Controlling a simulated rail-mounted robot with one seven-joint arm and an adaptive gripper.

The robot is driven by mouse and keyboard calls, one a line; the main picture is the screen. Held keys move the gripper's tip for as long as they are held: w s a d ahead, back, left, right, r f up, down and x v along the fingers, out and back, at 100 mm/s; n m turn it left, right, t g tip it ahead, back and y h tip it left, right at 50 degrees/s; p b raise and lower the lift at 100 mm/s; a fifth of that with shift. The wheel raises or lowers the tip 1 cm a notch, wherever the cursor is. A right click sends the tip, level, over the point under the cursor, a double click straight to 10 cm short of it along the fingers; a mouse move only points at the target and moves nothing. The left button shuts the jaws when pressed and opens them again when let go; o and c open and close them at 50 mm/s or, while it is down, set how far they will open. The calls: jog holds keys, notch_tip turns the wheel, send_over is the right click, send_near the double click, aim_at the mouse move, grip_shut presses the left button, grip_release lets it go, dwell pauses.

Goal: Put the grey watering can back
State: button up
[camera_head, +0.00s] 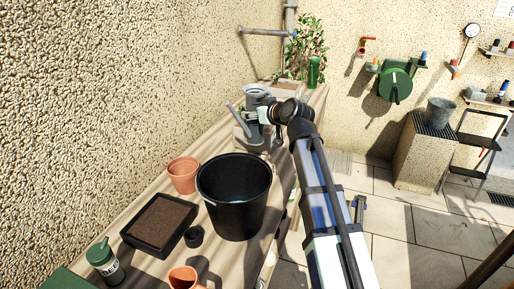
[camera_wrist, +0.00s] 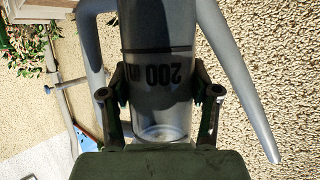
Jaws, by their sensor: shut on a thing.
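In the wrist view the can body (camera_wrist: 160,45) fills the middle, with the marking "200" upside down, the spout on the right and the handle on the left. My gripper (camera_head: 262,115) is shut on the can, its fingers (camera_wrist: 160,92) on either side of the body. I cannot tell whether the can's base touches anything below it.
On the bench (camera_head: 218,233) stand a black bucket (camera_head: 234,206), a terracotta pot (camera_head: 183,177), a soil tray (camera_head: 159,225) and a green-capped bottle (camera_head: 104,261). A leafy plant (camera_head: 305,50) and green container (camera_head: 315,71) stand at the far end. A rough wall borders the left.

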notch_tip(320, 180, down, 13)
jog(key=shift+p, duration=0.45)
jog(key=shift+f, duration=0.3)
jog(key=o, duration=1.6)
jog(key=shift+r, duration=0.2)
jog(key=b+v, duration=0.2)
jog(key=v, duration=1)
